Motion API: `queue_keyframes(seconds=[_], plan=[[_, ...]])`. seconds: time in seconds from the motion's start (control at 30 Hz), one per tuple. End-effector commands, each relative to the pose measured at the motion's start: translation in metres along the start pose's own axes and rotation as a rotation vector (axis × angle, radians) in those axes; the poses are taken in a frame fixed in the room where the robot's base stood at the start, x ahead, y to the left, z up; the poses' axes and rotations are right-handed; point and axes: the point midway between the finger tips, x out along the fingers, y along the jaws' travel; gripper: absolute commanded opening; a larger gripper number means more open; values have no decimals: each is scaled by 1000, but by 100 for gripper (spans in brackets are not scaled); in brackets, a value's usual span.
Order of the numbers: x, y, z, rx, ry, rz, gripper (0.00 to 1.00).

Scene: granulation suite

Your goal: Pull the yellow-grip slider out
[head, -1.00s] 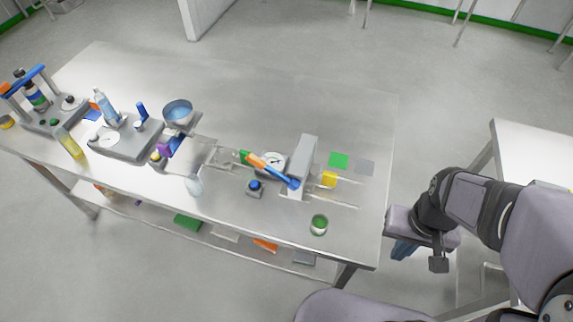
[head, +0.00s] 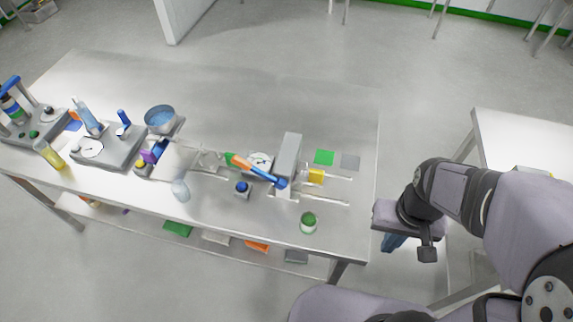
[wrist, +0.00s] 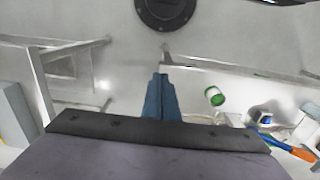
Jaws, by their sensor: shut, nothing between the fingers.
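The yellow grip (head: 316,176) of the slider sits on the metal table, just right of an upright grey block (head: 287,156). Thin pale rails run to the right of the block, beside the grip. My gripper (head: 393,243) is off the table's right edge, to the right of and nearer than the yellow grip. In the wrist view its blue fingers (wrist: 161,98) are together with nothing between them. I cannot make out the yellow grip in the wrist view.
A green-topped jar (head: 308,222) stands near the table's front right; it also shows in the wrist view (wrist: 214,96). An orange-and-blue handle (head: 255,168) lies left of the block. Green (head: 324,157) and grey (head: 350,161) patches lie behind the grip. Another table (head: 520,130) stands at right.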

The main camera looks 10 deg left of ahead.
Motion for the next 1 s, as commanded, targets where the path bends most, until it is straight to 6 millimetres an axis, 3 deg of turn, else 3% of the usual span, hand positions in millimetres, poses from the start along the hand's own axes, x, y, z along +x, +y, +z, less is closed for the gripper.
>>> queue_keyframes(seconds=[0.23,0.37,0.47,0.57,0.77,1.0], plan=[[0,0,0,0,0,0,0],[0,-1,-3,-13,0,0,31],[0,-4,-13,-64,-1,0,31],[0,-12,-35,-169,0,0,31],[3,-46,-102,-533,-2,-1,31],[22,-114,-182,-1055,-4,-2,31]])
